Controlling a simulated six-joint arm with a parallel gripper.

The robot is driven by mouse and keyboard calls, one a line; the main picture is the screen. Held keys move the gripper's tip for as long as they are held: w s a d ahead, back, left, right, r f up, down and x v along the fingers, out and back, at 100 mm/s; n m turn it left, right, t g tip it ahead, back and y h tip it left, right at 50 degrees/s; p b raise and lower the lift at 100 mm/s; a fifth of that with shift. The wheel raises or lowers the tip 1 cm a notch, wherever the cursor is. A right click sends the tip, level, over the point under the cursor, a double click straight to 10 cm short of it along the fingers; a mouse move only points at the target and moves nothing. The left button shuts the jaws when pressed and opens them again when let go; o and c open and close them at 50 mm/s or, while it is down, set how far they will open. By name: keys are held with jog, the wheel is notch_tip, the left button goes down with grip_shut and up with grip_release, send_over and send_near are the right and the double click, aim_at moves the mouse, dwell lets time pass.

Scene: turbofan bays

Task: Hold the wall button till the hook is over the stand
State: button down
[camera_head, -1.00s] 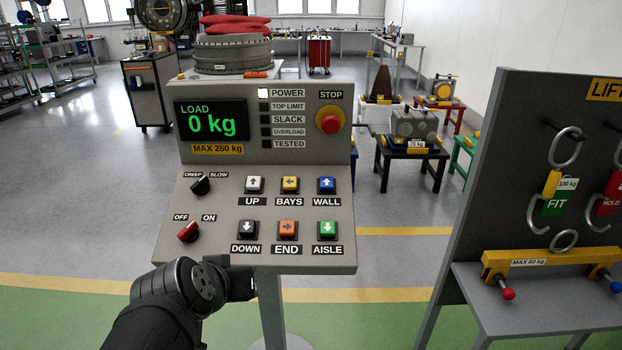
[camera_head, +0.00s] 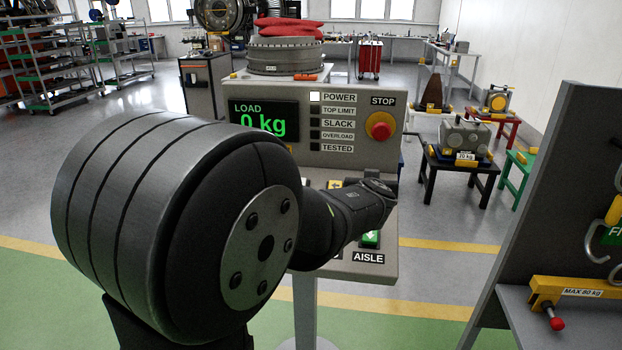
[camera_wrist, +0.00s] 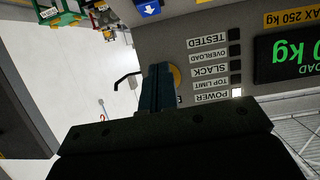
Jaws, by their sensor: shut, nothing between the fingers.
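The wall button (camera_wrist: 149,8) is blue with a white arrow and shows at the top edge of the wrist view. In the head view my arm hides it. My gripper (camera_wrist: 158,72) is shut and empty, its fingers pointing towards the panel near the STOP button, apart from the wall button in the picture. In the head view my wrist (camera_head: 372,195) covers much of the panel's lower part. The hoist hook is not in view.
The control panel (camera_head: 400,85) has a red STOP button (camera_head: 380,126), a 0 kg display (camera_head: 262,122) and a lit POWER lamp (camera_head: 315,97). The green AISLE button (camera_head: 370,239) shows below my wrist. A grey tackle board (camera_head: 560,180) stands at the right.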

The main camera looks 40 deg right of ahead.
jog(key=shift+s+d+f, duration=0.1)
jog(key=shift+d+f, duration=0.2)
jog(key=shift+d, duration=0.2)
jog(key=shift+d+f, duration=0.25)
jog(key=shift+d, duration=0.2)
jog(key=x, duration=0.4)
jog(key=f+x, duration=0.1)
jog(key=x, duration=0.3)
jog(key=f+x, duration=0.1)
jog(key=x, duration=0.3)
jog(key=shift+s+a, duration=0.15)
jog(key=shift+a, duration=0.3)
jog(key=shift+d+f, duration=0.2)
jog(key=shift+f, duration=0.4)
